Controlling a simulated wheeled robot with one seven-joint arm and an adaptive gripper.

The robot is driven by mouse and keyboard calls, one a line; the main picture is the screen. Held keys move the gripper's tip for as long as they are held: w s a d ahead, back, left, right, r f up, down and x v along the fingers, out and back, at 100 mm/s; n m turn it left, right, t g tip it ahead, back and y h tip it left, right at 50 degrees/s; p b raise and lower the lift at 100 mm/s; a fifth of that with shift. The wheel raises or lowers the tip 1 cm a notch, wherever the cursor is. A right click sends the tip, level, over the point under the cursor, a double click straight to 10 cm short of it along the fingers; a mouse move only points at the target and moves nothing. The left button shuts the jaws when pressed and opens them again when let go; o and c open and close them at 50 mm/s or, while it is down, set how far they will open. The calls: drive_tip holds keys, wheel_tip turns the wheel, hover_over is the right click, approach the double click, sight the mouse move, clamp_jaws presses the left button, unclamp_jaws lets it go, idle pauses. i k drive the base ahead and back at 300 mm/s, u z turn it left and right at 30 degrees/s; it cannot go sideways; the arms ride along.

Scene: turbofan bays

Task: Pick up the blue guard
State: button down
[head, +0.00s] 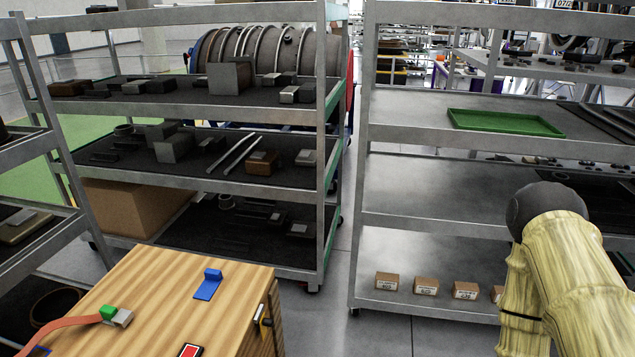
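A blue guard (208,285) sits on the top of a wooden box-like bench (150,285) at the lower left of the head view. It is a flat blue plate with a small raised part at its far end. Nothing touches it. Part of my arm shows at the lower right, well away from the guard. My gripper is not visible in this view.
On the bench, a green and grey connector (116,315) ends an orange-red strap (68,324), left of the guard. A red block (190,351) lies at the front edge. Metal shelves (190,104) with parts stand behind. A green tray (505,122) sits on the right shelf.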

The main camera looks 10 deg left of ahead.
sight(206, 290)
drive_tip(key=k, duration=0.45)
drive_tip(key=z, duration=0.85)
drive_tip(key=i, duration=1.65)
drive_tip(key=u, duration=2.65)
